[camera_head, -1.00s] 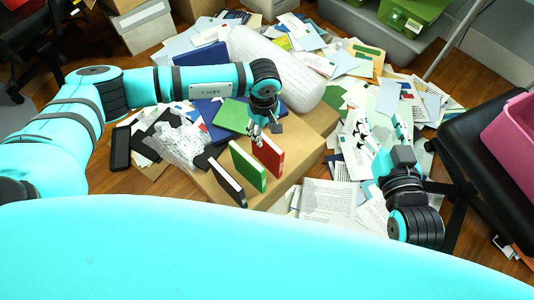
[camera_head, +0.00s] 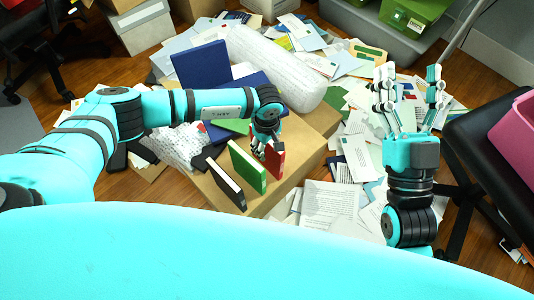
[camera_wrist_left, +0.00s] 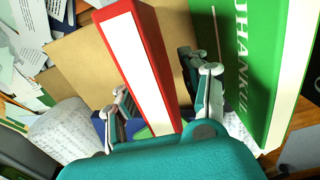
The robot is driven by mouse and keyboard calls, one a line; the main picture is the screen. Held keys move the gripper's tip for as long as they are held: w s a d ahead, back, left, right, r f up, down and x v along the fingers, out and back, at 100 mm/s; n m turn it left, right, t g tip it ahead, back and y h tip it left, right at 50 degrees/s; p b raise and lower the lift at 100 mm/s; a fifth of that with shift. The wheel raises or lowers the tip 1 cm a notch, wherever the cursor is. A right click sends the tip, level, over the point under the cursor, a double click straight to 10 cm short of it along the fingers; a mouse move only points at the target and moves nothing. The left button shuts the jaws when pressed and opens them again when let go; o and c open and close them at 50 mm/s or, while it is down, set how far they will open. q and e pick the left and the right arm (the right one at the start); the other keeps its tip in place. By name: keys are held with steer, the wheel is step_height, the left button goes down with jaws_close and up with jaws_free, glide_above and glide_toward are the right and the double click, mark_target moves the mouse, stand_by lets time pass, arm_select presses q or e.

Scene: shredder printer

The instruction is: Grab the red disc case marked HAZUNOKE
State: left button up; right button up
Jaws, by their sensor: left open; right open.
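The red case (camera_head: 276,166) stands upright on the cardboard box, to the right of a green case (camera_head: 247,167) and a black case (camera_head: 225,184). My left gripper (camera_head: 262,142) is open at the red case's upper part. In the left wrist view, the red case (camera_wrist_left: 130,30), with its white edge facing the camera, lies between the two open fingers (camera_wrist_left: 162,90). Its marking is not visible. The green case (camera_wrist_left: 240,60) there carries large white letters, partly cut off. My right gripper (camera_head: 409,84) is open and empty at the right, over papers.
The cardboard box (camera_head: 310,150) has a bare strip right of the red case. A blue folder (camera_head: 200,64) stands behind my left arm, near a white wrapped roll (camera_head: 280,68). Papers (camera_head: 330,200) cover the floor. A black chair (camera_head: 485,150) stands at the right.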

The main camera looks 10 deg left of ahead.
arm_select(q)
steer(key=shift+f, duration=0.15)
steer(key=shift+c, duration=0.4)
jaws_close()
